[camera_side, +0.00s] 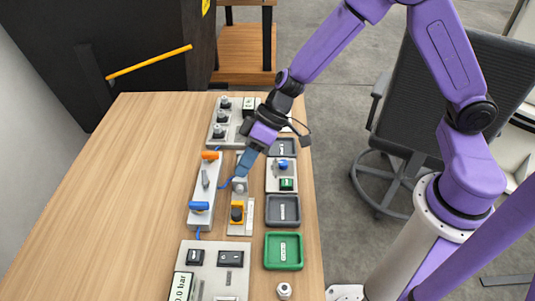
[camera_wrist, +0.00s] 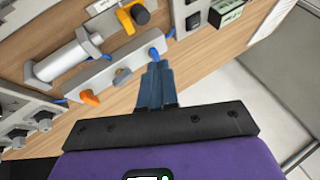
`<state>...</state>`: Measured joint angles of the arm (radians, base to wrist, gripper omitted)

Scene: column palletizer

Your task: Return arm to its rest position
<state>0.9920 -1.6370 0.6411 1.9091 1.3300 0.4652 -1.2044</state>
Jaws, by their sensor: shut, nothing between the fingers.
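My gripper (camera_side: 244,165) has blue fingers and hangs over the row of panels on the wooden table, tilted down to the left. In the wrist view its fingers (camera_wrist: 156,72) are shut together with nothing between them. A white valve strip (camera_side: 204,182) lies beside it, with an orange lever (camera_side: 210,155) and a blue lever (camera_side: 198,206). In the wrist view the fingertips appear just below the blue lever (camera_wrist: 155,51); I cannot tell whether they touch anything. No rest position is marked in view.
The wooden table (camera_side: 110,190) is bare on its left. An office chair (camera_side: 440,100) stands right of the table.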

